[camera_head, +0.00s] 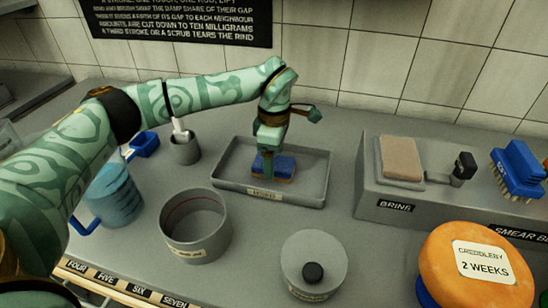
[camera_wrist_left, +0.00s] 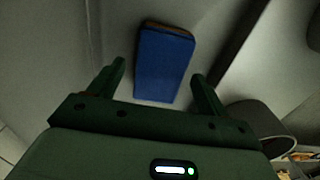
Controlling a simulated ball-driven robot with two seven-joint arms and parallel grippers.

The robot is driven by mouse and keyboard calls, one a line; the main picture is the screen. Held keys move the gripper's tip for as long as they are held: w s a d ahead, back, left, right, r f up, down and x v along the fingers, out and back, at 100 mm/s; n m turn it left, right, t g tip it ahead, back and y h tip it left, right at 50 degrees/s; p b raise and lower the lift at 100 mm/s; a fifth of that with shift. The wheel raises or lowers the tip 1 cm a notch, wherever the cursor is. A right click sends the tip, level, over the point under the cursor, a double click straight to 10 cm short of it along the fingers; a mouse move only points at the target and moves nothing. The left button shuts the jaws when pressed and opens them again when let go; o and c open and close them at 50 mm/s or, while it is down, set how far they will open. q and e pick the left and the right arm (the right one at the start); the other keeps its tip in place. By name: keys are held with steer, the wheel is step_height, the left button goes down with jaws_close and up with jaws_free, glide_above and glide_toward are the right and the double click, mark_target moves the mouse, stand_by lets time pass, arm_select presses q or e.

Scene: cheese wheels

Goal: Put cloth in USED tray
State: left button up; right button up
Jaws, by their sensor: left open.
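A blue block-like pad with a brown edge (camera_head: 286,166), possibly the cloth, lies in the shallow grey tray (camera_head: 313,192) at the centre of the head view. The tray's front label is too small to read surely. My left gripper (camera_head: 268,168) is over the tray, pointing down at the blue pad and partly hiding it. In the left wrist view, my left gripper (camera_wrist_left: 160,82) is open, and the blue pad (camera_wrist_left: 163,65) shows beyond and between its fingers. I cannot tell whether they touch it. My right gripper is not in view.
A grey pot (camera_head: 195,249) and a lidded one (camera_head: 314,250) stand in front of the tray. A cup (camera_head: 185,150) and blue jug (camera_head: 112,190) are left. Right are a raised BRINE block (camera_head: 372,178) with a beige pad (camera_head: 400,157), blue brush (camera_head: 517,168) and orange cheese wheel (camera_head: 480,280).

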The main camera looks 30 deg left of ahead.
arm_select(q)
step_height(320, 180, up, 11)
steer(key=p, duration=0.3)
steer(key=shift+r, duration=0.1)
stand_by(1.3)
